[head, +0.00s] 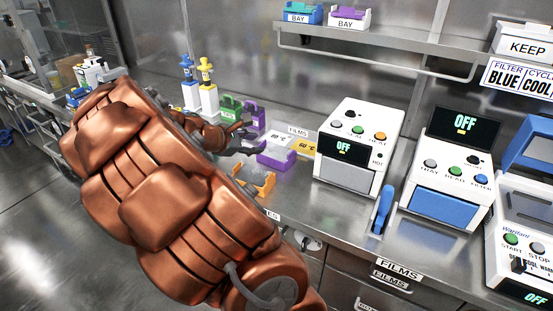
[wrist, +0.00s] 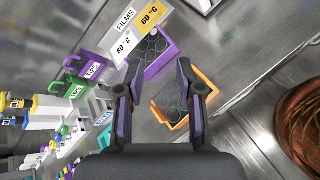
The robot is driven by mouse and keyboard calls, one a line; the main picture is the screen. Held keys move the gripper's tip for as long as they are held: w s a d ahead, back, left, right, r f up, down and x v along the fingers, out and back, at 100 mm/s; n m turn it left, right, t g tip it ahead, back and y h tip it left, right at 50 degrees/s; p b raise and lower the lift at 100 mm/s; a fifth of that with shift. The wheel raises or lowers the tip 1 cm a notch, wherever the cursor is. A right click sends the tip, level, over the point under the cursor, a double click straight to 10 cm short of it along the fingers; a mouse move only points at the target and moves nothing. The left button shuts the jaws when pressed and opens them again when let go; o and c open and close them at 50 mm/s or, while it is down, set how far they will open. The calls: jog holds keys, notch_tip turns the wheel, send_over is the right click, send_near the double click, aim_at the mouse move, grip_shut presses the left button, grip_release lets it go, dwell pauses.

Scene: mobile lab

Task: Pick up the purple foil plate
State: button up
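The purple foil plate (wrist: 174,48) is a purple-edged tray with round dark wells, lying on the steel counter. In the wrist view it lies just beyond my fingertips; in the head view the purple plate (head: 279,160) shows a pale top. My gripper (wrist: 158,70) is open, with its two fingers apart and nothing seen held between them. In the head view my gripper (head: 254,141) is over the counter close to the purple plate, and my arm hides part of the area. I cannot tell the height gap.
An orange plate (wrist: 183,122) lies nearer, partly between and below my fingers. A purple tips rack (wrist: 88,70) is to the left. White instruments (head: 358,145) stand right on the counter.

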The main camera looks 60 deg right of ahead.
aim_at(276, 154)
jog(key=shift+w+d+f+n+t+h+b, duration=0.15)
jog(key=shift+w+d+f+n+t+h, duration=0.2)
jog(key=shift+w+d+f+n, duration=1.45)
jog(key=shift+w+d+f+n+t+h+b, duration=0.1)
jog(key=shift+w+d+f+n+t+h, duration=0.25)
jog(key=shift+w+d+f+n, duration=1.45)
jog(key=shift+w+d+f+n+t+h+b, duration=0.2)
jog(key=shift+w+d+f+n+t, duration=0.3)
jog(key=shift+w+d+f+n, duration=1.3)
jog(key=shift+m, duration=0.8)
jog(key=x, duration=0.2)
jog(key=s+x, duration=0.1)
jog(key=x, duration=0.2)
jog(key=shift+a+p, duration=0.1)
jog(key=shift+p, duration=0.3)
jog(key=shift+x, duration=0.8)
jog(key=shift+c, duration=0.2)
grip_shut()
